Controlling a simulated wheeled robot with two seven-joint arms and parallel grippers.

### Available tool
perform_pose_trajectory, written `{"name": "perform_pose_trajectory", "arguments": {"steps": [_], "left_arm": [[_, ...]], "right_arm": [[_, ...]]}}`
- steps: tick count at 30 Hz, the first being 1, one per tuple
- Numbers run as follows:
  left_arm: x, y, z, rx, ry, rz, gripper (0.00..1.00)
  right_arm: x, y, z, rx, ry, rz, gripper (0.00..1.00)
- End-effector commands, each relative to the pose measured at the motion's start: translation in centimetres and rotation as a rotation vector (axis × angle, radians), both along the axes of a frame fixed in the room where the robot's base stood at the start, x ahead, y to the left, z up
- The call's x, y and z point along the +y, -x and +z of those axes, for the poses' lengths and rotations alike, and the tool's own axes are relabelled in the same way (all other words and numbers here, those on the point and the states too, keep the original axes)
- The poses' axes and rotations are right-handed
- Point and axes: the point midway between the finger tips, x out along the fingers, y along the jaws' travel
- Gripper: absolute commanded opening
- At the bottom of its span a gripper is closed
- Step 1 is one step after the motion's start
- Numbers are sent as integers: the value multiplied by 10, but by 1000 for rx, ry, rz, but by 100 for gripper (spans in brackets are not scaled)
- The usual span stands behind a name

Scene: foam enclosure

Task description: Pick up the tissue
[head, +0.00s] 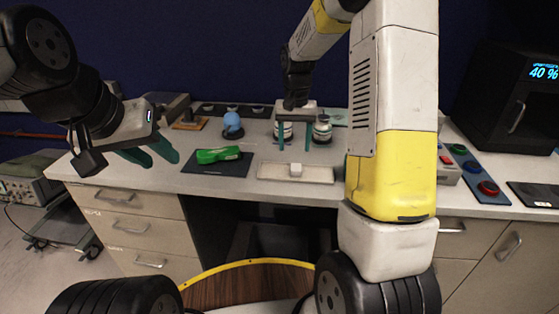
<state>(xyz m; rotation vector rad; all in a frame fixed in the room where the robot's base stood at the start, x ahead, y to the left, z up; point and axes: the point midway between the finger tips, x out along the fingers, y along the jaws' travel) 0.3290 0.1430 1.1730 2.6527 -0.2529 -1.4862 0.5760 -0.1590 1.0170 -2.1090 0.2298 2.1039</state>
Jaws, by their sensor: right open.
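A small white item (296,170), which looks like the tissue, sits on a shallow pale tray (270,173) near the counter's front edge. It is too small to make out in detail. My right gripper (293,143) points down above and behind the tray, its two teal fingers apart. Nothing shows between its fingertips, and the white item is in front of and below them in the picture. My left gripper (164,159) hangs at the left by the counter's front edge, its teal fingers apart and empty.
A green object (218,155) lies on a dark mat (222,168) left of the tray. Two jars, one at the right (322,130), stand by my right gripper. A blue rounded object (232,122) stands behind.

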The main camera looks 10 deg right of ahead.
Motion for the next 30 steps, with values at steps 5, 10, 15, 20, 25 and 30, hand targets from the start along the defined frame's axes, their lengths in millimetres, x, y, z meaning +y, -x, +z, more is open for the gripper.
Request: {"name": "perform_pose_trajectory", "arguments": {"steps": [5,10,15,20,25,30], "left_arm": [[0,0,0,0,0,0,36],[0,0,0,0,0,0,36],[0,0,0,0,0,0,36],[0,0,0,0,0,0,36],[0,0,0,0,0,0,36],[0,0,0,0,0,0,36]], "right_arm": [[-1,0,-20,7,2,-2,58],[-3,3,-38,7,0,-2,58],[-7,8,-64,6,1,-2,58],[-7,6,-77,3,0,-1,58],[-7,6,-78,2,1,-1,58],[-7,6,-78,2,1,-1,37]]}}
